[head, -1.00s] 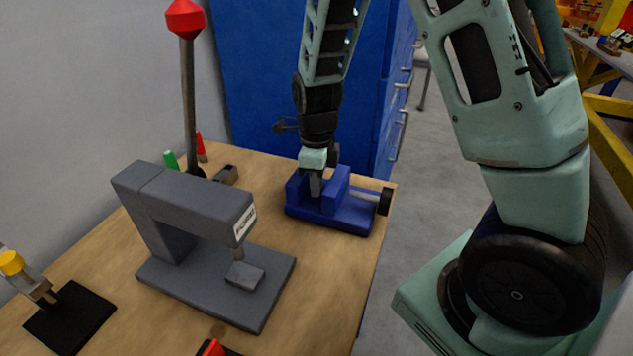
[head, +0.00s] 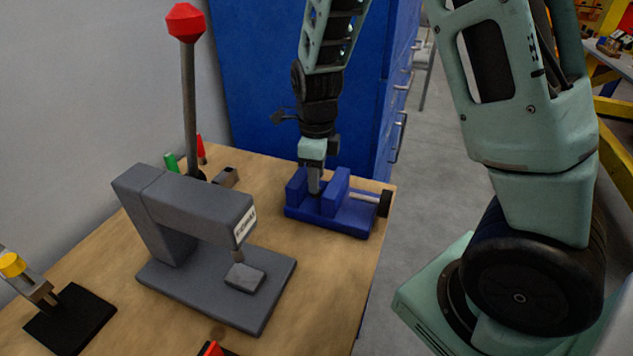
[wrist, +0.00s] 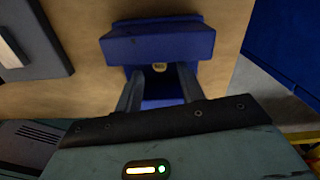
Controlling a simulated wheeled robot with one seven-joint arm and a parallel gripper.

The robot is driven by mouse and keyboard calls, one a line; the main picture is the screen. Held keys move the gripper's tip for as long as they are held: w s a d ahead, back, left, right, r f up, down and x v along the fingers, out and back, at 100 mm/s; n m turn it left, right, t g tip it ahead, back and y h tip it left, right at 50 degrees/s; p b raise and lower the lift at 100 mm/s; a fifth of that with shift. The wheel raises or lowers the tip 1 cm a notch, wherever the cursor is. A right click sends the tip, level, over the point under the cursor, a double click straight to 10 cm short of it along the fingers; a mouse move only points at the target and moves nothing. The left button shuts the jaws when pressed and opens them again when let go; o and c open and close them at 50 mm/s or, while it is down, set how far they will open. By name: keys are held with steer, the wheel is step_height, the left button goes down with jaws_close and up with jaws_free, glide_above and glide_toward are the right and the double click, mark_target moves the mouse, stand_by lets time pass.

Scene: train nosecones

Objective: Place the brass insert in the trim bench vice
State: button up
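The blue trim bench vice (head: 355,218) stands on the wooden bench near its right back edge. It also shows in the wrist view (wrist: 160,42). The brass insert (wrist: 159,67) shows as a small brassy spot low against the vice's jaw, between my fingers; most of it is hidden. In the head view I cannot make it out. My gripper (wrist: 160,72) is over the vice, its two fingers spread apart with a gap on both sides of the insert. In the head view my gripper (head: 313,188) points down between the two vice jaws.
A grey press (head: 190,215) stands on the bench in front and left of the vice. A lever with a red knob (head: 185,22) rises behind it. A black-based clamp (head: 70,318) sits at the front left. A blue cabinet (head: 260,80) stands behind the bench.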

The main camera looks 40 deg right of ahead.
step_height(320, 180, up, 9)
steer(key=shift+r+p, duration=0.2)
steer(key=shift+p, duration=0.1)
stand_by(0.5)
